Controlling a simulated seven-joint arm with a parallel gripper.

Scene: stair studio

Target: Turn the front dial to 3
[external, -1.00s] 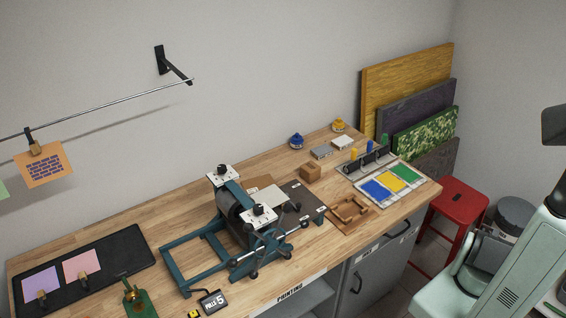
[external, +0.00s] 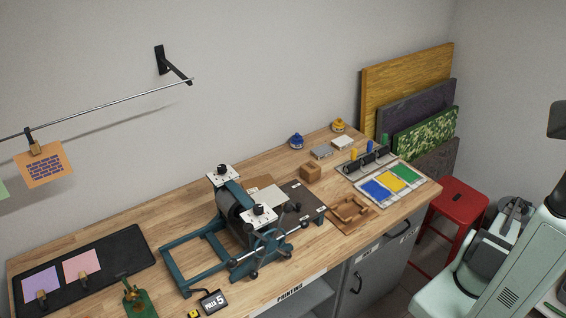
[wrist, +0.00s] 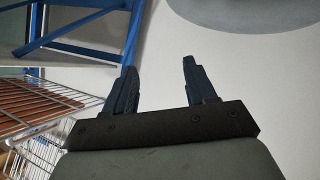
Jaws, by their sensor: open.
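The front dial (external: 260,209) is a black knob on a white plate, on the near side of the teal press (external: 205,250) on the bench. A similar rear dial (external: 222,170) sits on the far side of the press. The number it points to is too small to read. My gripper (external: 517,207) is at the lower right, off the bench and far from the dial. The wrist view shows its two dark fingers (wrist: 160,66) apart, with nothing between them. No dial shows in that view.
A spoked handwheel (external: 268,247) stands at the press front, near the front dial. A sign reading "PULLS 5" (external: 213,301) and a green stand (external: 138,299) are nearby. A wooden frame (external: 352,210) and ink tray lie to the right. A red stool (external: 458,200) stands beside the bench.

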